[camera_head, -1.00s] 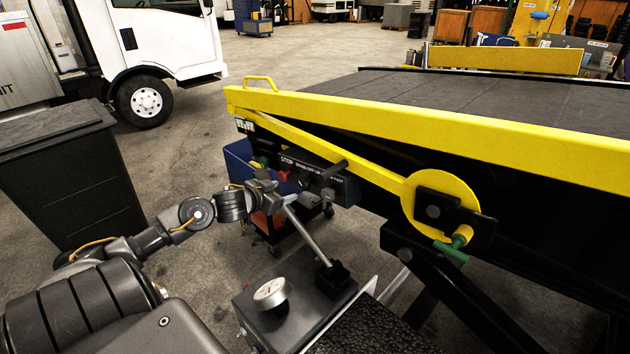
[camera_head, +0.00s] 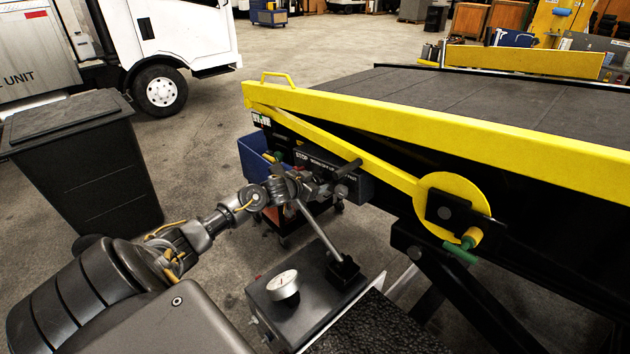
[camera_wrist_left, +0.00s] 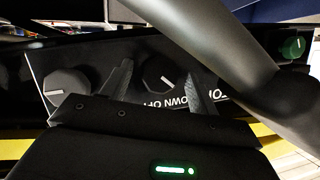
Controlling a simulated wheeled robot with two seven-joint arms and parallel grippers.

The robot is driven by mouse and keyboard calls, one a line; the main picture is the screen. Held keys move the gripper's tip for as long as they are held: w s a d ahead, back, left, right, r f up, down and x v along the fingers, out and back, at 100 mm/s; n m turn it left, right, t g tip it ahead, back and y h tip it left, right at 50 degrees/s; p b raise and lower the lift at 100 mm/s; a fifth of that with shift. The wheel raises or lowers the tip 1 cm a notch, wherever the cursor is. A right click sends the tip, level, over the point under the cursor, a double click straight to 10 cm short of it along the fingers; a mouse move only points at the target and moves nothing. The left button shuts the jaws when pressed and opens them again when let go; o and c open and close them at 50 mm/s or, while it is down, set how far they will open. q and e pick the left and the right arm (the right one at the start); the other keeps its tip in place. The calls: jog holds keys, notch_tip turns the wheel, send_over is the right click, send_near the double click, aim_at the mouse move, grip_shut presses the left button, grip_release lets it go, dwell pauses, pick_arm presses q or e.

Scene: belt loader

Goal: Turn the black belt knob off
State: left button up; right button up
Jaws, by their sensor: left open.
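The black control panel (camera_head: 362,188) hangs under the yellow rail of the belt loader. My left gripper (camera_head: 322,190) is in front of it and hides its knobs in the head view. In the left wrist view the panel appears upside down. One black knob (camera_wrist_left: 161,70) with a white pointer line sits between the open fingers of my left gripper (camera_wrist_left: 160,62). Another black knob (camera_wrist_left: 67,88) is to the left, outside the fingers. Whether the fingers touch the middle knob I cannot tell. Which knob is the belt's is not readable. My right gripper is out of view.
A grey bar (camera_wrist_left: 205,45) crosses close to the wrist camera, near a green button (camera_wrist_left: 293,47). A black bin (camera_head: 90,170) stands at left.

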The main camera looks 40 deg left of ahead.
pick_arm(q)
jog(key=shift+w, duration=0.15)
jog(key=c, duration=1)
jog(key=shift+o, duration=0.2)
